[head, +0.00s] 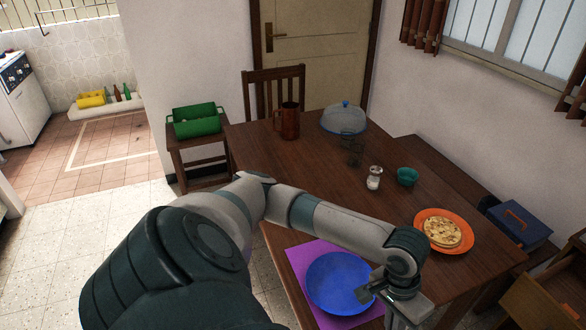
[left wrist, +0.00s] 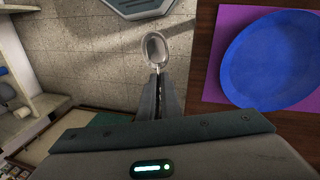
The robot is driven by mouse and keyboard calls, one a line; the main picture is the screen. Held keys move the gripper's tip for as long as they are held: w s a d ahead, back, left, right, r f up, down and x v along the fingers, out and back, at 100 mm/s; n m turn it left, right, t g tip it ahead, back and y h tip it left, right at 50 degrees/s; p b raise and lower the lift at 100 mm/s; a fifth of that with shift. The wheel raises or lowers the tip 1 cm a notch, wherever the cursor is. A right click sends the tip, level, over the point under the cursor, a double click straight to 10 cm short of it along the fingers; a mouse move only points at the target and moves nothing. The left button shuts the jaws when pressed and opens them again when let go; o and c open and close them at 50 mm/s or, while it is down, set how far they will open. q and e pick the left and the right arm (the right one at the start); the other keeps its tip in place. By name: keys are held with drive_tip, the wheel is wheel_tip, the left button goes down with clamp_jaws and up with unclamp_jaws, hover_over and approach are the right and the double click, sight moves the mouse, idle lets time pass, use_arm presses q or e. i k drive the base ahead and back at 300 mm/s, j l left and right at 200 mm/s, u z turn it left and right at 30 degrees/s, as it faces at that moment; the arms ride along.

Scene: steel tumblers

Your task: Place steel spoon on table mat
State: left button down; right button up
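The steel spoon shows in the left wrist view with its oval bowl (left wrist: 155,47) pointing away from my left gripper (left wrist: 158,90). The gripper fingers are shut on its handle, which is mostly hidden between them. In the head view my left gripper (head: 371,292) is at the right side of the blue plate; the spoon is not clear there. The purple table mat (head: 296,262) lies at the table's near end, mostly under the blue plate (head: 338,281). The mat (left wrist: 212,85) is right of the spoon in the wrist view, where floor shows behind the spoon. My right gripper is not in view.
The wooden table (head: 318,190) also holds an orange plate (head: 465,248) with food, a teal bowl (head: 407,176), a shaker (head: 374,178), a glass (head: 355,154), a brown mug (head: 289,121) and a domed cover (head: 344,118). The table's middle is mostly clear.

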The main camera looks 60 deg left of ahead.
sight(317, 248)
drive_tip(key=j+u, duration=0.35)
drive_tip(key=j, duration=1.25)
drive_tip(key=i, duration=0.05)
